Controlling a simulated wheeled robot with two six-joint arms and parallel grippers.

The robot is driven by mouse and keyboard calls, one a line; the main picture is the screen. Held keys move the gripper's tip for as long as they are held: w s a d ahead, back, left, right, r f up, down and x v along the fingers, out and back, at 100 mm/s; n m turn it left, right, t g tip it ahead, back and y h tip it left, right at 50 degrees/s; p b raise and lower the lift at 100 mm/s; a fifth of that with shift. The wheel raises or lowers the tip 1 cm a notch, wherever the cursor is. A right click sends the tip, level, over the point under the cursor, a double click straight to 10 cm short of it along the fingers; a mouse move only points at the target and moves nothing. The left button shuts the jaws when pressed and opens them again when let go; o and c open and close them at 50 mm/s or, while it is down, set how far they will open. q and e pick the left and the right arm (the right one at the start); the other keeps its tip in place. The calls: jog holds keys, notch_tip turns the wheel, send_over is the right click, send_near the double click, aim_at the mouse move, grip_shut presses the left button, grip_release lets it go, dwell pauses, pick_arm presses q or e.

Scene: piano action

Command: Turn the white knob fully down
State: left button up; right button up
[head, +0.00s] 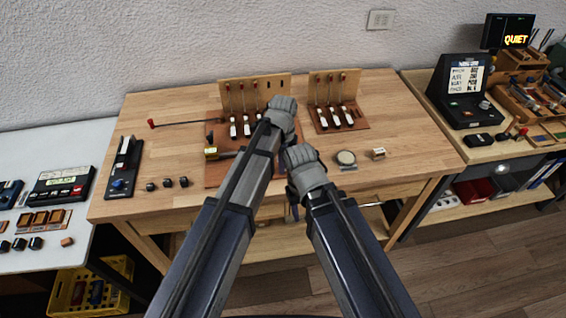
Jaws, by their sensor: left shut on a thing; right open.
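The likeliest white knob is a small pale round knob (484,104) on the sloped front of a black console (455,102), on the right bench. Its setting is too small to read. My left gripper (281,103) is over the left wooden action stand (250,85), far left of the console. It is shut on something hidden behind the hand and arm. My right gripper (299,154) is open, lower, over the bench's front part and apart from the knob. Its fingertips are partly hidden.
The wooden bench (380,95) carries a second action stand (330,82), a round pale disc (346,158), a small wooden block (378,153) and a red-tipped rod (185,122). A black lit display reading QUIET (508,32) stands at the far right. The bench's right part is clear.

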pick_arm(q)
grip_shut()
jog(key=shift+n, duration=0.3)
jog(key=n, duration=0.5)
jog(key=shift+n, duration=0.4)
jog(key=n, duration=0.6)
jog(key=shift+n, duration=0.5)
jog(key=o, duration=0.9)
grip_release()
jog(key=shift+r, duration=0.1)
